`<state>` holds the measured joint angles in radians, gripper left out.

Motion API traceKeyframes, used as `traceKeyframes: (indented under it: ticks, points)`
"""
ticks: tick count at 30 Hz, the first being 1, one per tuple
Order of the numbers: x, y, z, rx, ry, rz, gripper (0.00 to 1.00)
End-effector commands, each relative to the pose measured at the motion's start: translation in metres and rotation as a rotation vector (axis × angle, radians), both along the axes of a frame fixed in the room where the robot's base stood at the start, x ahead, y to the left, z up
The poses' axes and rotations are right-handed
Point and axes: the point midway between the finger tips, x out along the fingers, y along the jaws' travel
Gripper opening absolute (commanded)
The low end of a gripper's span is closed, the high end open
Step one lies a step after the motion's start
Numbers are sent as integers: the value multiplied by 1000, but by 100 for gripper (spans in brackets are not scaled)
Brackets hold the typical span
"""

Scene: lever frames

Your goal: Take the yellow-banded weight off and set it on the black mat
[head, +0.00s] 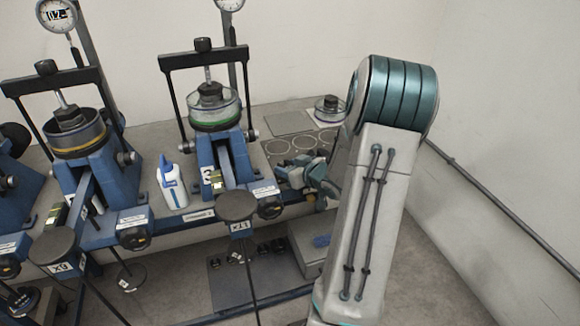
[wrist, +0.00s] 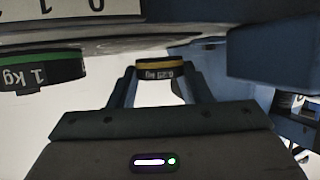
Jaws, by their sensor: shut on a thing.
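The yellow-banded weight (wrist: 160,68) is a small dark disc between the two fingers of my gripper (wrist: 161,76) in the wrist view. My gripper is shut on it. The weight's label appears upside down, and its edge is close to a grey surface at the top of that view; I cannot tell whether they touch. In the head view my gripper (head: 300,174) is right of the middle lever frame, and the weight does not show.
A green-banded 1 kg weight (wrist: 42,74) is left of my gripper, with blue metal (wrist: 275,52) to the right. The middle lever frame (head: 228,150) and a white bottle (head: 172,185) stand nearby. A grey square sheet (head: 288,122) lies on the bench behind.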

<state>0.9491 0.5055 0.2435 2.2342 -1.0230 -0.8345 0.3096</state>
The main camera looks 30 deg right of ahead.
Motion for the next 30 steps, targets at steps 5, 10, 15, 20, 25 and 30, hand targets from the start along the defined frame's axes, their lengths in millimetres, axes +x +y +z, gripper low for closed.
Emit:
traceKeyframes:
  ticks: [5, 10, 15, 20, 25, 30]
  points:
    - [0, 0, -7, -1, -2, 0, 22]
    - [0, 0, -7, 0, -2, 1, 22]
    - [0, 0, -7, 0, -1, 1, 22]
    - [0, 0, -9, 0, -1, 1, 22]
    - [0, 1, -11, 0, -1, 1, 22]
    - [1, 1, -14, 0, -1, 1, 22]
